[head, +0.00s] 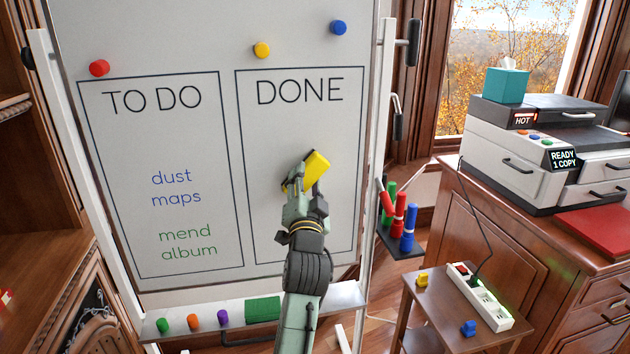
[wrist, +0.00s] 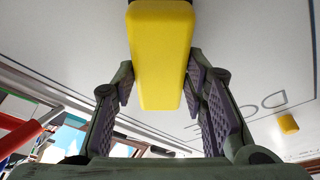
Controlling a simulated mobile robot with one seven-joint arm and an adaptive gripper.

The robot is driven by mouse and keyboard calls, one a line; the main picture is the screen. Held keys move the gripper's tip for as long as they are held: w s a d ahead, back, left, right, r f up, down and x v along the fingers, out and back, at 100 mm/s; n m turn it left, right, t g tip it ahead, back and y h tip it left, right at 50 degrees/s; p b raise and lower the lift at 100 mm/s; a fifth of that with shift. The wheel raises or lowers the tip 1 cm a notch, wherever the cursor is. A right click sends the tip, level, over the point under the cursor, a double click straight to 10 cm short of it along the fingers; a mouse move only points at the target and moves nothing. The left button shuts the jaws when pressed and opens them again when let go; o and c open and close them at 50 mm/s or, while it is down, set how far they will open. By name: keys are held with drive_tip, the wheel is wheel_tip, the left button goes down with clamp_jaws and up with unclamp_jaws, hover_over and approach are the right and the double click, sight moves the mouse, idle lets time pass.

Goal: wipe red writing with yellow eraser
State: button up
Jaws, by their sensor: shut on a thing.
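The whiteboard (head: 215,45) has a TO DO box on the left and a DONE box on the right. TO DO holds blue writing "dust maps" (head: 174,188) and green writing "mend album" (head: 188,243). My gripper (head: 301,183) is shut on the yellow eraser (head: 317,170), in front of the middle of the DONE box. The eraser (wrist: 160,55) sits between the fingers in the wrist view. I cannot tell whether it touches the board. No red writing shows; my arm and gripper hide part of the DONE box.
Red (head: 99,68), yellow (head: 262,50) and blue (head: 338,27) magnets are on the board. Its ledge holds a green block (head: 262,309) and small coloured pieces. A side table (head: 437,290) with a power strip (head: 480,297) and a printer cabinet (head: 500,225) stand right.

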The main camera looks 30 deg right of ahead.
drive_tip(key=shift+w+a+b, duration=0.15)
drive_tip(key=shift+w+a, duration=0.3)
drive_tip(key=shift+a, duration=1.1)
drive_tip(key=shift+w+a+b, duration=0.2)
drive_tip(key=shift+w+a, duration=0.25)
drive_tip(key=shift+a, duration=1.1)
drive_tip(key=shift+w+a+b, duration=0.15)
drive_tip(key=shift+w+a, duration=0.3)
drive_tip(key=shift+a, duration=1.1)
drive_tip(key=shift+s, duration=0.1)
drive_tip(key=shift+s+a, duration=0.25)
drive_tip(key=shift+s, duration=0.7)
drive_tip(key=shift+s+a, duration=0.3)
drive_tip(key=shift+s, duration=0.65)
drive_tip(key=shift+s+a, duration=0.25)
drive_tip(key=shift+s, duration=0.7)
drive_tip(key=shift+s, duration=0.1)
drive_tip(key=s, duration=0.2)
drive_tip(key=shift+s+a+b, duration=0.35)
drive_tip(key=shift+a+b, duration=0.05)
